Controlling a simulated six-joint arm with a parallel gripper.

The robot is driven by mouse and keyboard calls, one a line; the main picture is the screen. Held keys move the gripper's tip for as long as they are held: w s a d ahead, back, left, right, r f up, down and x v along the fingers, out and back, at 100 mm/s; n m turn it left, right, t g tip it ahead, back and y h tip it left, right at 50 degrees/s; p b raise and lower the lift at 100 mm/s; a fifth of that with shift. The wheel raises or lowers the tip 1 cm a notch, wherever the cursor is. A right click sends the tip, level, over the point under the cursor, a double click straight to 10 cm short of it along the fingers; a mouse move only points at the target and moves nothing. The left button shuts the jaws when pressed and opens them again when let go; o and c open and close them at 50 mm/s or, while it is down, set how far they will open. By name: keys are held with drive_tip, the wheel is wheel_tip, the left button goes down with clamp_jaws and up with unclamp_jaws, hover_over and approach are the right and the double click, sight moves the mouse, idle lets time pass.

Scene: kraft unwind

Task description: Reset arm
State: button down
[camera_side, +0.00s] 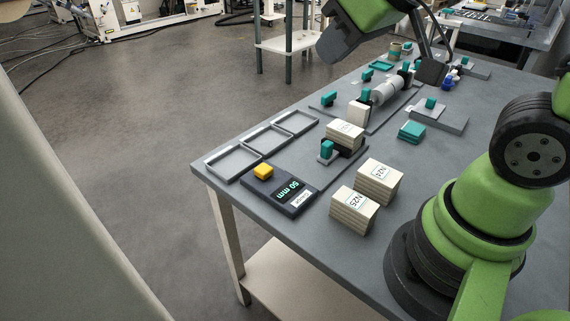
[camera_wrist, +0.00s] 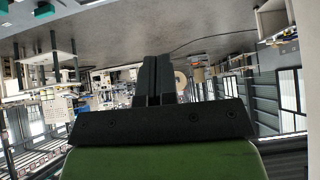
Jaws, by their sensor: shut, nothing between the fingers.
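My gripper (camera_wrist: 158,70) shows in the wrist view with its two black fingers side by side and touching, and nothing between them. Behind the fingers is its wide black mount. In the side view part of my green arm hangs in from the top edge, over the far side of the grey table (camera_side: 265,215). I cannot make out the fingertips there. In the wrist view the fingers appear against the room and floor, away from the teal-handled items.
Two labelled card stacks (camera_side: 354,213) (camera_side: 378,184) stand near my base. A fixture plate with teal knobs (camera_side: 367,95) lies behind.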

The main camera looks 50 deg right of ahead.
drive_tip(key=s+a+r+m+y, duration=0.1)
drive_tip(key=s+m, duration=0.3)
drive_tip(key=s, duration=0.5)
drive_tip(key=shift+s+a+r+g+y, duration=0.3)
drive_tip(key=shift+s+a+r, duration=0.1)
drive_tip(key=shift+a+r, duration=0.25)
